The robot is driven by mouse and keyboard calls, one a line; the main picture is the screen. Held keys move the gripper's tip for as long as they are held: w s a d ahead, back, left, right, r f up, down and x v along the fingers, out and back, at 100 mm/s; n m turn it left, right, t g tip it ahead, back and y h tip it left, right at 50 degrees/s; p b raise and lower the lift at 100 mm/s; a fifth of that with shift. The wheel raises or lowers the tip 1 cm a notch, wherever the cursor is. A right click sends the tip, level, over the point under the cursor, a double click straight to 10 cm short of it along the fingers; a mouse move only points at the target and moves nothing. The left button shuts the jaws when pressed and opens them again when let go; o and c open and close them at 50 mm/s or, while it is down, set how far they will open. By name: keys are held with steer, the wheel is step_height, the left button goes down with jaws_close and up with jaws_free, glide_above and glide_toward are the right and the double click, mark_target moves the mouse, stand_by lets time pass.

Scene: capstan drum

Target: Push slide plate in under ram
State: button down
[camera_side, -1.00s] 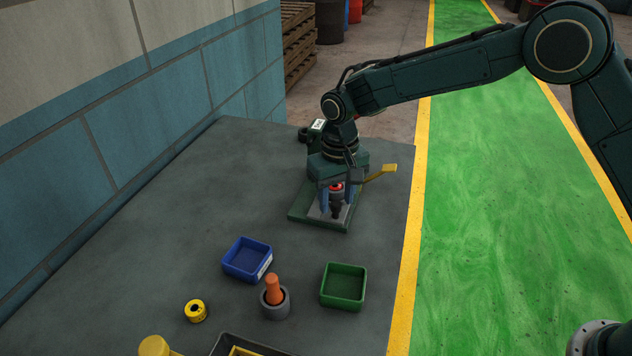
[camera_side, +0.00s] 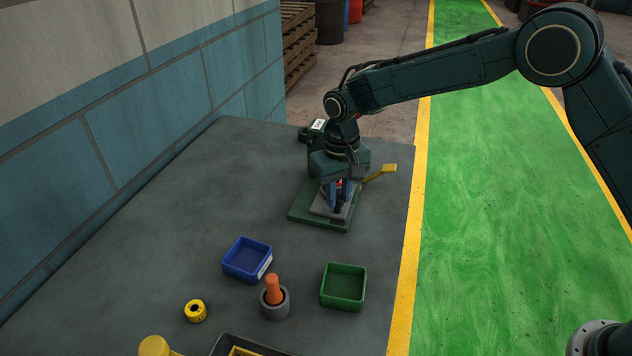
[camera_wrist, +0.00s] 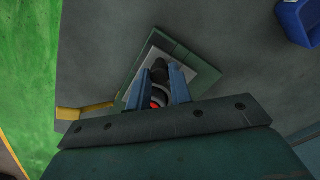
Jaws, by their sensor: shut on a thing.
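The slide plate (camera_side: 322,208) is a light grey plate on the dark green base (camera_side: 300,214) of the press; it also shows in the wrist view (camera_wrist: 147,66). My gripper (camera_side: 339,200) points down over the plate, its blue fingers shut on a dark upright piece (camera_wrist: 160,72) that stands at the plate. A red and grey part (camera_wrist: 158,98) lies between the fingers in the wrist view. The ram is hidden behind my wrist in the side view. The press's yellow lever (camera_side: 381,171) sticks out to the right.
A blue bin (camera_side: 247,260), a green bin (camera_side: 343,287), a grey cup with an orange peg (camera_side: 274,293) and a yellow ring (camera_side: 195,310) stand nearer the camera. A dark tray (camera_side: 225,345) is at the front edge. The table's left side is clear.

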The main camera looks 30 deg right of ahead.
steer(key=shift+w+d, duration=1.05)
steer(key=shift+w, duration=0.05)
steer(key=c, duration=1.3)
jaws_free()
steer(key=shift+o, duration=0.2)
step_height(320, 180, up, 14)
steer(key=shift+f, duration=0.1)
